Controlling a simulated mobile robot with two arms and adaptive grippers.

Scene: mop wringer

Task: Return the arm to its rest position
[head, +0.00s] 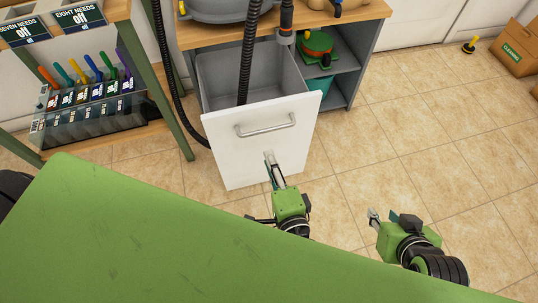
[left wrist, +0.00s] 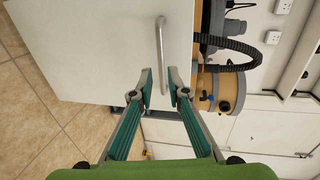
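My left gripper (head: 268,156) is in front of the white drawer front (head: 228,152), below its metal handle (head: 266,126). In the left wrist view its two teal fingers (left wrist: 161,80) are apart with nothing between them. The handle (left wrist: 161,52) shows just beyond the fingertips, not gripped. My right gripper (head: 374,216) hangs over the tiled floor to the right, near the green surface's edge. I see no object in it, but its finger gap is too small to judge.
The drawer stands pulled out with a grey bin (head: 215,82) inside, and a black hose (head: 247,60) runs down into it. A tool rack (head: 95,115) stands left. A cardboard box (head: 515,48) is far right.

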